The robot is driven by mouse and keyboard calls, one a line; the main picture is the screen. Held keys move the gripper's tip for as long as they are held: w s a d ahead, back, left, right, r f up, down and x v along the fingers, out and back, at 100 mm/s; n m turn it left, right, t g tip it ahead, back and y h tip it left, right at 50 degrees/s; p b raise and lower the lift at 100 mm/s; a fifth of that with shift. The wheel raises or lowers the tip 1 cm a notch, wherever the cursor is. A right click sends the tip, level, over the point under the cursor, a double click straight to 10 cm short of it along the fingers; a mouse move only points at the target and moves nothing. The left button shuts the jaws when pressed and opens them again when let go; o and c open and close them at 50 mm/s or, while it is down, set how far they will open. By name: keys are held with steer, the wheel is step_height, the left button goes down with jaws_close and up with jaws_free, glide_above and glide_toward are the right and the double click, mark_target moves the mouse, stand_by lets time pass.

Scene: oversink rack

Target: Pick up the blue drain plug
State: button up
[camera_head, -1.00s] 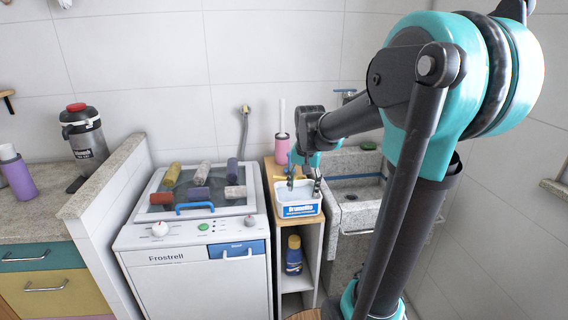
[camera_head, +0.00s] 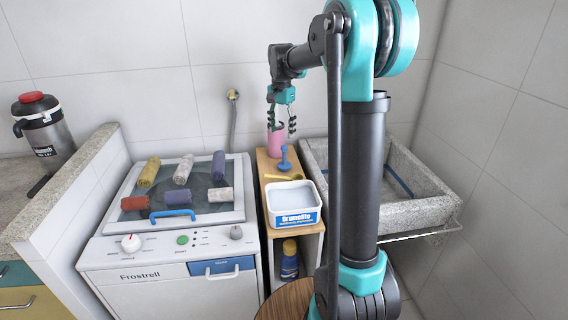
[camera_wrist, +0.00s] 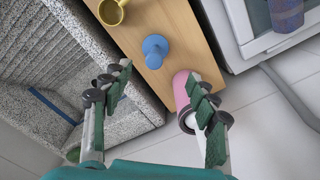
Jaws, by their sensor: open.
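The blue drain plug (camera_head: 285,158) stands on the wooden shelf top (camera_head: 266,173), behind the white tub. In the wrist view the plug (camera_wrist: 154,49) stands upright with its knob toward the camera, beyond the fingertips and roughly between their lines. My gripper (camera_head: 281,127) is open and empty, above the back of the shelf near the pink bottle. In the wrist view my gripper's (camera_wrist: 160,92) two fingers are spread wide apart, and the right finger overlaps the pink bottle.
A pink bottle (camera_head: 277,143) stands at the shelf's back and also shows in the wrist view (camera_wrist: 181,90). A yellow cup-like item (camera_wrist: 113,11) lies near the plug. A white tub (camera_head: 293,204) is in front. The stone sink (camera_head: 420,183) is right; the washer (camera_head: 180,262) is left.

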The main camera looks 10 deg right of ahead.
glide_above(284, 164)
steer(key=w, duration=0.1)
steer(key=f, duration=0.8)
steer(key=shift+a+f, duration=0.1)
steer(key=shift+a, duration=0.25)
steer(key=shift+s+d+f, duration=0.1)
steer(key=shift+d+f, duration=0.15)
steer(key=shift+f, duration=1.1)
steer(key=shift+d+f, duration=0.2)
steer(key=shift+f, duration=1.15)
steer(key=c, duration=1)
steer(key=shift+r, duration=0.1)
step_height(284, 164, up, 20)
steer(key=shift+f, duration=0.1)
